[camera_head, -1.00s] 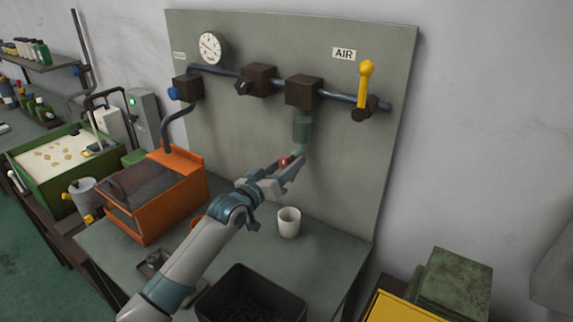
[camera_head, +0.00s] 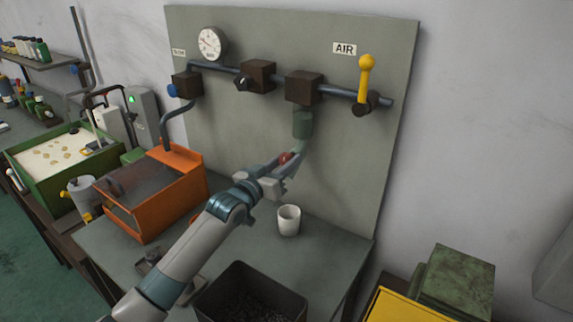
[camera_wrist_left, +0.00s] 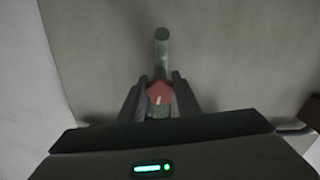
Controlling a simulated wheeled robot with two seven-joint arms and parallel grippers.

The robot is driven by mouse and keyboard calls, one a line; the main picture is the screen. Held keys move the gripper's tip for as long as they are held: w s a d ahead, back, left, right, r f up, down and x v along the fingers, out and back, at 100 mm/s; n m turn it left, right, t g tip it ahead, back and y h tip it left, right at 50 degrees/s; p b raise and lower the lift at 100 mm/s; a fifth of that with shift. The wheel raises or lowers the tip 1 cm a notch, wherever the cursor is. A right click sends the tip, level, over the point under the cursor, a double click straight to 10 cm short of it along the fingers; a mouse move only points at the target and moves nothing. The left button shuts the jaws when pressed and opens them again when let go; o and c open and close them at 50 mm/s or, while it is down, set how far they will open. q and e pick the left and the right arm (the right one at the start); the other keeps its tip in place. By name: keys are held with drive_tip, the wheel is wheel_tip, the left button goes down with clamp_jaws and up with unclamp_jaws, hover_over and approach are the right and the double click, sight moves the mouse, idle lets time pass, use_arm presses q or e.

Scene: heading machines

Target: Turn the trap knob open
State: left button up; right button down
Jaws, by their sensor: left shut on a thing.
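The trap is a green see-through bowl (camera_head: 303,124) hanging under the right brown block (camera_head: 304,87) on the pipe. It also shows in the left wrist view (camera_wrist_left: 162,48). The red trap knob (camera_head: 286,157) is at its lower end, partly hidden by the fingers. In the left wrist view the red knob (camera_wrist_left: 159,93) sits between both fingertips and has a pale mark on it. My left gripper (camera_head: 291,158) is shut on the knob from below and in front. My right gripper is not in view.
A white cup (camera_head: 289,220) stands on the bench just below the gripper. A black bin (camera_head: 285,302) is at the bench front, and an orange tank (camera_head: 180,201) at left. A yellow lever (camera_head: 365,80) and a gauge (camera_head: 212,43) are on the panel.

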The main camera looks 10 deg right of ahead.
use_arm(q)
drive_tip(key=m+b, duration=0.1)
drive_tip(key=m, duration=0.2)
drive_tip(key=shift+a+f+m+b, duration=0.1)
drive_tip(key=shift+f+m+b, duration=0.1)
drive_tip(key=shift+m+b, duration=0.15)
drive_tip(key=m+b, duration=0.1)
drive_tip(key=m, duration=0.2)
drive_tip(key=shift+w+r+m, duration=0.1)
drive_tip(key=shift+m, duration=0.15)
drive_tip(key=m, duration=0.4)
drive_tip(key=shift+a+r, duration=0.1)
drive_tip(key=m, duration=0.4)
drive_tip(key=shift+m, duration=0.3)
drive_tip(key=o, duration=1.1)
drive_tip(key=shift+r, duration=0.1)
drive_tip(key=shift+c, duration=0.2)
